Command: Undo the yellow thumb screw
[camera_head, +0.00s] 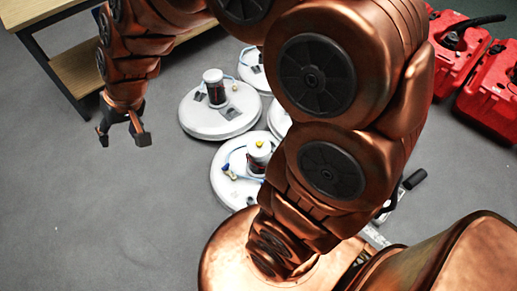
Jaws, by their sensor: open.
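A small yellow knob (259,143) sits on top of the dark cylinder of the nearer white round unit (222,182). More small yellow parts (230,173) with blue tubing lie on that same unit, left of its cylinder. A tiny yellow spot (235,86) also shows on the farther white round unit (190,122). I cannot tell for sure which of these is the thumb screw. My gripper (122,142) is open and empty above the bare floor, left of both units and apart from them. My arm hides the right part of the nearer unit.
Two more white round units (251,70) are partly hidden behind my arm. A wooden-topped table (55,12) with dark legs stands at the upper left, behind my arm. Red containers (490,95) stand at the upper right. The grey floor at the left and lower left is clear.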

